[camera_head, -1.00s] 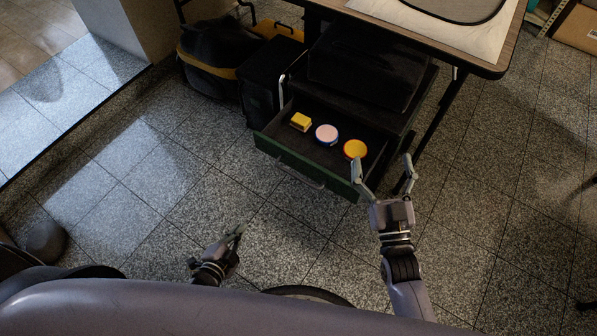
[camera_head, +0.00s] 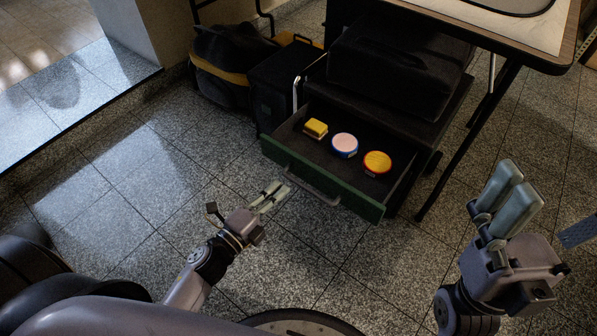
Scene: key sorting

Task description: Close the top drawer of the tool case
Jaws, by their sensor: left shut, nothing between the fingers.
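The tool case (camera_head: 398,68) is dark and stands under the table. Its top drawer (camera_head: 327,181) is pulled out, with a green front and a grey handle. Inside the drawer lie a yellow block (camera_head: 315,128), a round tin with a pink top and blue side (camera_head: 344,144), and a round tin with a yellow-orange top (camera_head: 377,162). My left gripper (camera_head: 278,192) is shut and empty, just in front of the drawer front's left part; I cannot tell whether it touches. My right gripper (camera_head: 516,184) is to the right of the drawer, apart from it, its fingers close together.
A table (camera_head: 565,62) with a dark leg overhangs the case at the upper right. A black bag with a yellow band (camera_head: 226,68) and a black box (camera_head: 287,88) stand left of the case. The tiled floor before the drawer is free.

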